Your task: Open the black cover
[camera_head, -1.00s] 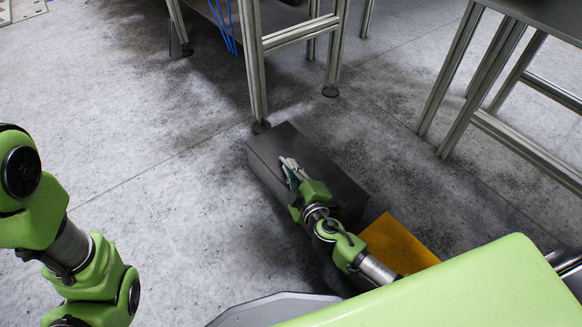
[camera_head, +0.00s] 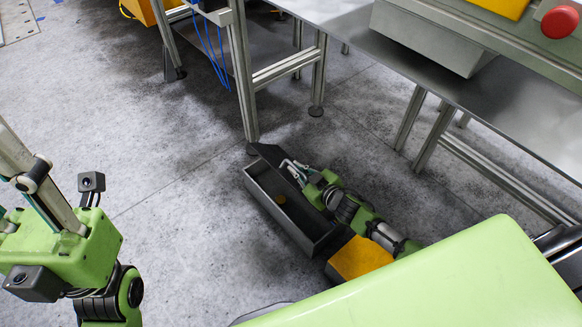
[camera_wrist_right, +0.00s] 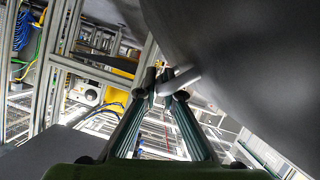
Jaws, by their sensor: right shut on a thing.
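The black cover (camera_head: 268,153) is swung up along the far right side of a dark box (camera_head: 262,202). The box's inside shows. My right gripper (camera_head: 292,168) is at the cover, with its fingers together. In the right wrist view, the fingertips (camera_wrist_right: 165,91) close on a pale handle (camera_wrist_right: 181,80) beside the dark, curved-looking cover surface (camera_wrist_right: 245,60). Much of the cover is hidden behind my right gripper and arm. My left gripper (camera_head: 28,172) is at the left edge, away from the box; its fingertips run out of view.
A metal table (camera_head: 350,45) and frame legs (camera_head: 242,90) stand beyond. Grey floor (camera_head: 165,150) is clear to the left.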

